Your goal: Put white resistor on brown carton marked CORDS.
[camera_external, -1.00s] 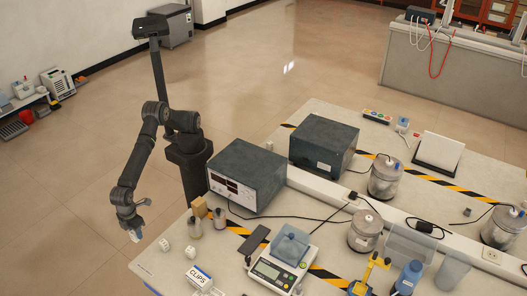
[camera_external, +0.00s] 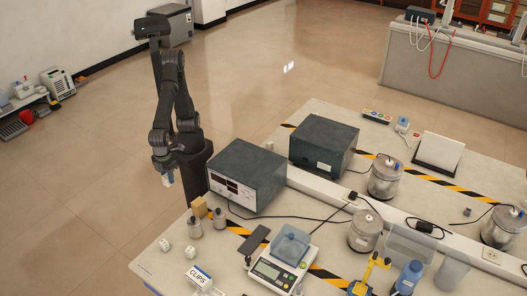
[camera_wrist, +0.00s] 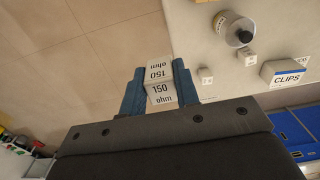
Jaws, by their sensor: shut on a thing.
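My gripper (camera_external: 163,167) is shut on the white resistor (camera_external: 168,179), and both are in the air beyond the table's left edge. In the wrist view the resistor (camera_wrist: 161,93) is a white block reading "150 ohm", between my gripper's two blue fingers (camera_wrist: 159,86). A small brown carton (camera_external: 199,206) stands on the table near its left corner, to the right of and lower in the picture than my gripper. Its marking cannot be read from here. I cannot make out the carton in the wrist view.
Metal cylinders (camera_external: 195,228) stand in front of the carton. Two small white blocks (camera_external: 164,244) and a box marked CLIPS (camera_external: 200,277) are nearer the front. A dark power supply (camera_external: 247,176) stands behind the carton. Bare tabletop (camera_external: 225,258) lies between CLIPS and the scale (camera_external: 278,270).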

